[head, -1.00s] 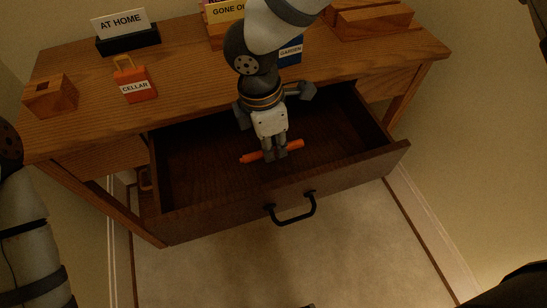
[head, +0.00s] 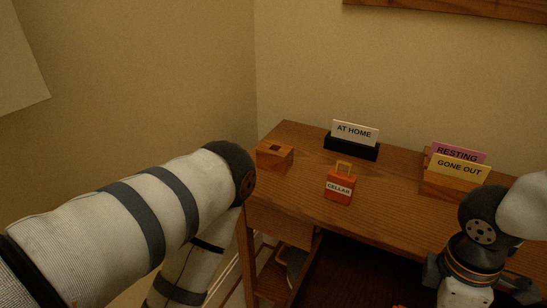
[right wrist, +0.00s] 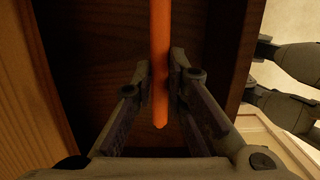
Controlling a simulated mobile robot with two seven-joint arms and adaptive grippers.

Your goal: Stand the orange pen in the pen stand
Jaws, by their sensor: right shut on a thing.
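The orange pen (right wrist: 160,40) runs between the fingers of my right gripper (right wrist: 160,78) in the right wrist view, which is shut on it. One rounded pen end points toward the gripper's palm. In the head view my right gripper is at the bottom right, its fingertips cut off by the frame; a bit of the orange pen (head: 399,305) shows at the bottom edge. The pen stand, a small wooden block with a square hole in its top (head: 274,156), stands at the desk's left end, well left of the right gripper. My left arm shows, but its gripper does not.
An orange CELLAR tag (head: 339,186) lies right of the pen stand. Behind are the AT HOME sign (head: 355,133) in its black holder and a wooden holder (head: 450,187) with RESTING and GONE OUT cards. The open drawer (head: 365,275) is below the desktop (head: 300,193).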

